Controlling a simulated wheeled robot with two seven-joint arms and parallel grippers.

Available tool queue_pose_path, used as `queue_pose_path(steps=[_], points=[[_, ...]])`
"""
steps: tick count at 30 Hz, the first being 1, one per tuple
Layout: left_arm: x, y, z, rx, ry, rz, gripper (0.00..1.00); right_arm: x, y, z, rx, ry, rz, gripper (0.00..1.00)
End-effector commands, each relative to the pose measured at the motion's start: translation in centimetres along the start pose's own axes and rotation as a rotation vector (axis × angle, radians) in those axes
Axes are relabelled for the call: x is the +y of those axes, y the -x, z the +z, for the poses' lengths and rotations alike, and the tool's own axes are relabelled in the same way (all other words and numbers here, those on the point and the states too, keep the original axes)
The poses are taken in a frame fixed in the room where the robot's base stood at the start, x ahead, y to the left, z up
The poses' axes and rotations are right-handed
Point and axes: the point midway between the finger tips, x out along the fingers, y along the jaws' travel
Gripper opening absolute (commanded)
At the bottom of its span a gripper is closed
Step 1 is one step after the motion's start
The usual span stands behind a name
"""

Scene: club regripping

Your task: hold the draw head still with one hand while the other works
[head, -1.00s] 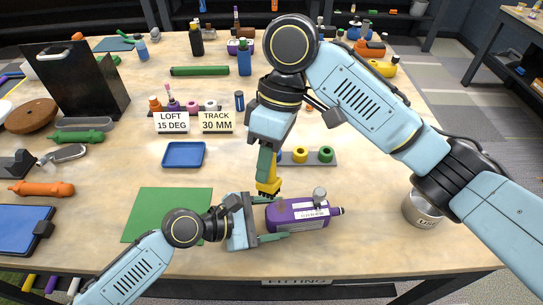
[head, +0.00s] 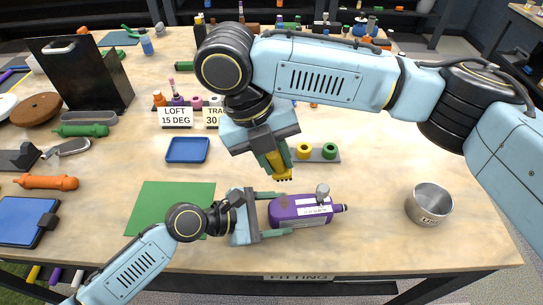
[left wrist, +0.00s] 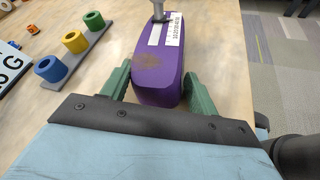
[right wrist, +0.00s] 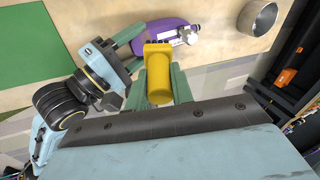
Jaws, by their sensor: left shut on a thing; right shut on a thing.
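The purple head (head: 300,209) lies on the table with a white label, a grey knob on top and a dark tip at its right end. A brownish patch shows on its top in the left wrist view (left wrist: 150,65). My left gripper (head: 285,213) is shut on its left end, one finger along each side. My right gripper (head: 275,159) is shut on a yellow tool (head: 278,166) with dark bristle-like ends, tilted above and behind the purple head and apart from it in the head view. The tool also shows between the fingers in the right wrist view (right wrist: 158,72).
A rack with yellow (head: 303,150) and green (head: 330,151) rings stands behind; its blue ring (left wrist: 50,68) shows in the left wrist view. A metal cup (head: 428,204) stands right. A green mat (head: 165,208) and blue tray (head: 187,149) lie left. Table between purple head and cup is clear.

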Motion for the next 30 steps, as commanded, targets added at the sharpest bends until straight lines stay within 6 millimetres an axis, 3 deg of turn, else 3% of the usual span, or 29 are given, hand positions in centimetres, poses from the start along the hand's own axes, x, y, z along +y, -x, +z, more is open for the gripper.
queue_pose_path(steps=[6, 12, 20, 30], points=[[-0.3, 0.0, -0.6, 0.013, 0.001, -0.007, 0.31, -0.8, -0.3, 0.4, -0.115, 0.350, -0.033, 0.00], [-0.3, 0.0, -0.6, 0.013, 0.001, -0.007, 0.31, -1.2, -0.4, 0.6, -0.168, 0.521, -0.049, 0.00], [-0.3, 0.0, -0.6, 0.013, 0.001, -0.007, 0.31, -1.0, -1.3, 0.7, -0.174, 0.554, -0.050, 0.00], [-0.3, 0.0, -0.6, 0.013, 0.001, -0.007, 0.31, -0.1, -4.1, 1.0, -0.173, 0.551, -0.051, 0.00]])
